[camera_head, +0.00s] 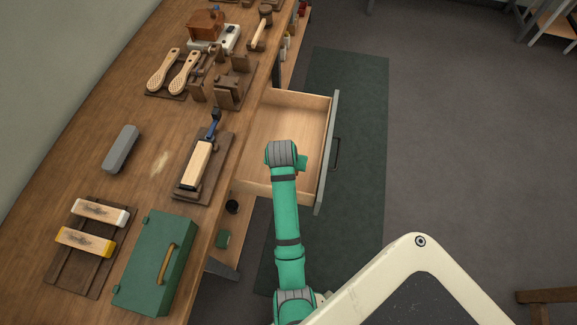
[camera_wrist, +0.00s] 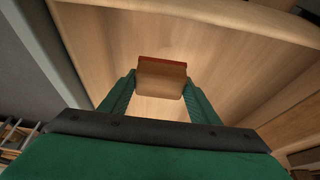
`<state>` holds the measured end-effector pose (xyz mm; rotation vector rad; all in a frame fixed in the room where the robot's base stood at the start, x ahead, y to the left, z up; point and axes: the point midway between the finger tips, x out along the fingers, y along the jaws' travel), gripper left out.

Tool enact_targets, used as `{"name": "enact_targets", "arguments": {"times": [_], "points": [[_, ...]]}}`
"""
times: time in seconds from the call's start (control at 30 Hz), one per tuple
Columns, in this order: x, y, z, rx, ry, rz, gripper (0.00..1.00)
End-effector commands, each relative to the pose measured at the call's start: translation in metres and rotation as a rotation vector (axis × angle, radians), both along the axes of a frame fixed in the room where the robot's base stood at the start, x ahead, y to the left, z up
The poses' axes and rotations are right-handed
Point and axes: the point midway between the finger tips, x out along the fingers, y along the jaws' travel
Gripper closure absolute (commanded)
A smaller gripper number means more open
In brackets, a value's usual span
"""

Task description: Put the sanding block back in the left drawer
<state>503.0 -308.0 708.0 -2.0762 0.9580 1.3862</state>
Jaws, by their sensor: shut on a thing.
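The sanding block (camera_wrist: 161,82), tan wood with a red-brown edge, is between the two green fingers of my gripper (camera_wrist: 160,92) in the wrist view. My gripper is shut on it. The open drawer (camera_head: 285,118) has a pale wood inside and a grey front at right in the head view. My gripper and the block are over the drawer's near part, with the drawer's pale boards around them in the wrist view (camera_wrist: 235,50). In the head view my arm hides most of the gripper and block. Whether the block touches the drawer floor I cannot tell.
The wooden bench (camera_head: 150,190) runs along the left. On it are a green box (camera_head: 155,265), a grey block (camera_head: 121,149), a tool on a board (camera_head: 197,163) and brushes (camera_head: 163,70). A dark green mat (camera_head: 355,130) lies on the floor, clear beyond the drawer.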

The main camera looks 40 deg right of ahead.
Motion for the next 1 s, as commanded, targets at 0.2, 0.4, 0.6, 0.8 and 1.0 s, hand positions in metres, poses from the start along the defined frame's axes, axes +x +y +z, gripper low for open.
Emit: {"name": "enact_targets", "arguments": {"times": [0.2,0.4,0.6,0.8,1.0], "points": [[0.010,-0.006,-0.015,0.000,0.000,0.000,0.65],[0.014,-0.009,-0.032,0.001,0.002,-0.001,0.65],[0.015,-0.009,-0.051,-0.001,-0.001,-0.001,0.65],[0.015,-0.009,-0.051,-0.001,-0.001,-0.001,0.65],[0.014,-0.009,-0.053,0.000,0.000,-0.001,0.27]]}}
